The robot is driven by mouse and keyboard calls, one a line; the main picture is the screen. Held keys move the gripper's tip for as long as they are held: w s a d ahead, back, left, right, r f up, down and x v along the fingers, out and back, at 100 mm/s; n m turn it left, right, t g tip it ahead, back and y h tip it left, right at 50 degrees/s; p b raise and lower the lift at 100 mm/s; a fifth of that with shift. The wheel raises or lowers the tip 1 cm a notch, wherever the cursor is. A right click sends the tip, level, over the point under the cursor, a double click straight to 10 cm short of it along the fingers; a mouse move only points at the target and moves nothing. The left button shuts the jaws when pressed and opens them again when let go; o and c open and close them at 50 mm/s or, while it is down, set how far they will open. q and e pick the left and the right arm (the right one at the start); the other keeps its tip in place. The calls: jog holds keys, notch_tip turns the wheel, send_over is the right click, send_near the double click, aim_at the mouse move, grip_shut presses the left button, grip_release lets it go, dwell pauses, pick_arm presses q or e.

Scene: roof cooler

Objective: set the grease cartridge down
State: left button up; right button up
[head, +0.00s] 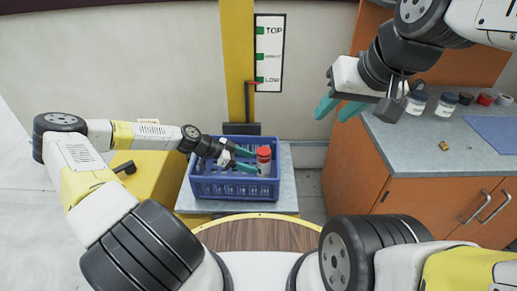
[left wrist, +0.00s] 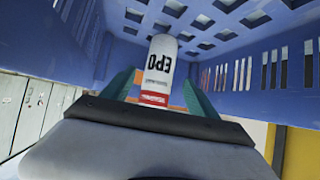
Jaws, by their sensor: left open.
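The grease cartridge (head: 264,161), a white cylinder with a red cap, stands upright in the blue crate (head: 235,190), toward its right side. My left gripper (head: 250,161) reaches into the crate from the left and is open, its teal fingers at the cartridge. In the left wrist view the cartridge (left wrist: 158,68), marked "EPO" upside down with a red band, shows between the spread fingers (left wrist: 160,92). Whether either finger touches it I cannot tell. My right gripper (head: 338,108) is open and empty, raised at the upper right.
The crate sits on a grey-topped stand (head: 287,190) against the wall by a yellow post (head: 236,60). At right, an orange cabinet with a grey counter (head: 440,155) holds several jars and a blue mat (head: 495,132). A yellow box (head: 150,190) stands left of the crate.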

pick_arm(q)
jog(key=v, duration=0.6)
jog(key=shift+a+r, duration=0.25)
jog(key=shift+r, duration=0.05)
jog(key=shift+s, duration=0.1)
